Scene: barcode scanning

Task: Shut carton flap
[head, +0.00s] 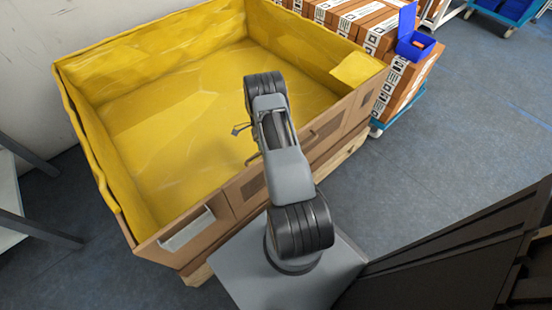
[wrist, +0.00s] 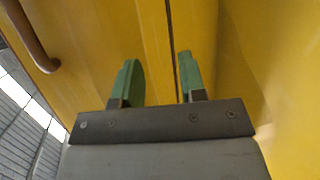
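A large open carton (head: 232,192) with brown cardboard sides and a crumpled yellow lining (head: 190,65) fills the left and middle of the head view. A yellow piece (head: 358,68) lies over its right corner; I cannot tell whether it is the flap. My arm reaches over the carton's near side and hides part of it. In the wrist view, my gripper (wrist: 158,72) has two green fingers set apart, with nothing held between them. Behind them is a yellow surface (wrist: 95,40) with a dark seam. I cannot tell whether the fingers touch it.
A wooden pallet (head: 343,160) supports the carton. Stacked labelled boxes (head: 400,80) stand behind right, with a blue bin (head: 415,45) on top. A grey shelf (head: 12,205) is at left. Dark floor at right is mostly clear. A brown curved bar (wrist: 30,38) shows in the wrist view.

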